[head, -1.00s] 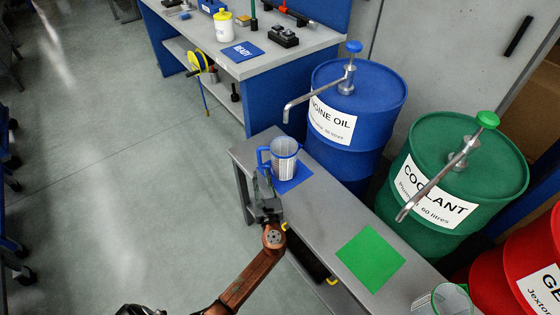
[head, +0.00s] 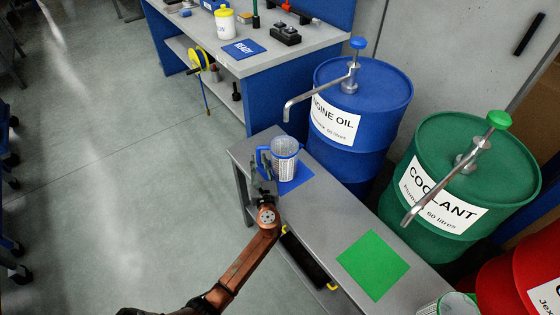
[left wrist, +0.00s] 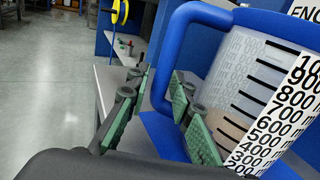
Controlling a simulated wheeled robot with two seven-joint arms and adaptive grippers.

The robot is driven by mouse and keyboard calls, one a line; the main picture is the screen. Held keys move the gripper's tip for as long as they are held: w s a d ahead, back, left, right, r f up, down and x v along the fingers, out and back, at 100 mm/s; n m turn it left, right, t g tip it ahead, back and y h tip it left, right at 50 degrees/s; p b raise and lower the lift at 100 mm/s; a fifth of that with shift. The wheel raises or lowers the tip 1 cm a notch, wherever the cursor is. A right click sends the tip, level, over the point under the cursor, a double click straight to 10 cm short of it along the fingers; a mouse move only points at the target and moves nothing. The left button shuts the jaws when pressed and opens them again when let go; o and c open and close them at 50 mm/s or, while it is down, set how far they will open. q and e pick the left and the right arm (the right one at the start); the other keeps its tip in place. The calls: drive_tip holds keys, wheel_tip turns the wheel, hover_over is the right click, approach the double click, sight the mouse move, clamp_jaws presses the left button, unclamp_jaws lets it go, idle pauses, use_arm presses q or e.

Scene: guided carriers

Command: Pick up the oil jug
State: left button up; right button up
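The oil jug (head: 285,160) is a clear measuring jug with a blue rim and handle. It stands upright on a blue mat (head: 301,181) at the far end of the grey bench, and its scale fills the right of the left wrist view (left wrist: 250,90). Its blue handle (left wrist: 165,75) faces my left gripper (head: 263,184). In the left wrist view the green-padded fingers (left wrist: 160,100) are apart, with the handle's upright part showing between and just beyond their tips. I cannot tell whether either finger touches it. My right gripper is not in view.
A blue engine oil drum (head: 362,100) and a green coolant drum (head: 460,180) with pump spouts stand behind the bench (head: 330,215). A green mat (head: 373,263) lies nearer; another clear jug (head: 447,305) is at the bottom edge. Floor at left is clear.

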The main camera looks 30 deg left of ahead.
use_arm(q)
drive_tip(key=shift+c, duration=0.4)
clamp_jaws()
drive_tip(key=shift+r, duration=0.2)
